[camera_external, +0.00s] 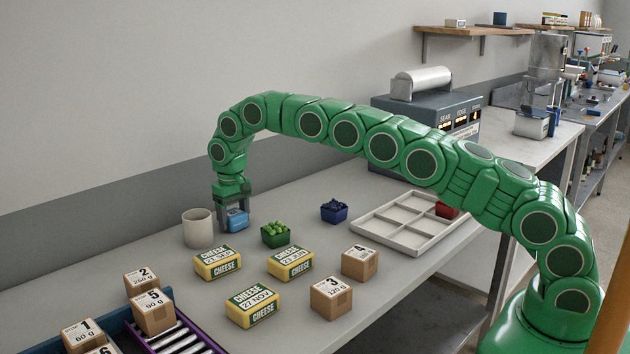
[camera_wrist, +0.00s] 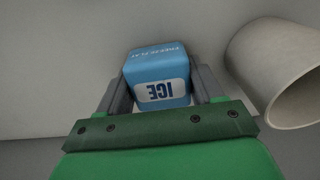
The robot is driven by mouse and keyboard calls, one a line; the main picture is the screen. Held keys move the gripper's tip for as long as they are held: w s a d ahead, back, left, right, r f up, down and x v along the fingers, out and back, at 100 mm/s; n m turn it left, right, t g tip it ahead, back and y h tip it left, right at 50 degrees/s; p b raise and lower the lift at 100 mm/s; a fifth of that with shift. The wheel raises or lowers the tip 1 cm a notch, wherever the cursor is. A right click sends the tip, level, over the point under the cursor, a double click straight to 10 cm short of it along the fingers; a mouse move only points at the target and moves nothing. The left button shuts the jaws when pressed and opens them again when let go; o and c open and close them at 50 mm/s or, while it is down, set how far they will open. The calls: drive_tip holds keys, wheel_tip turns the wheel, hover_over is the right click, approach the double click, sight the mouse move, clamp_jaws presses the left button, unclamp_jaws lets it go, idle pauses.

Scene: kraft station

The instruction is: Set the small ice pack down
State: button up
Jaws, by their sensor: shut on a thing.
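The small ice pack (camera_external: 236,219) is light blue, with a white label reading ICE that shows in the wrist view (camera_wrist: 160,75). My gripper (camera_external: 233,209) is shut on it, one finger on each side, and points down at the back left of the table (camera_external: 330,268). In the external view the pack is low, close to the table surface. I cannot tell whether its underside touches the table.
A beige cup (camera_external: 198,229) stands close to the left of the pack. A green punnet (camera_external: 275,235), a blue punnet (camera_external: 334,211) and cheese packs (camera_external: 218,262) stand nearby. Boxes (camera_external: 360,262), a divided white tray (camera_external: 400,222) and a roller conveyor (camera_external: 178,338) are farther off.

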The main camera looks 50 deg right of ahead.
sight(234, 213)
drive_tip(key=shift+f, duration=0.1)
drive_tip(key=o, duration=1.1)
drive_tip(key=shift+r, duration=3.9)
drive_tip(key=shift+d, duration=0.1)
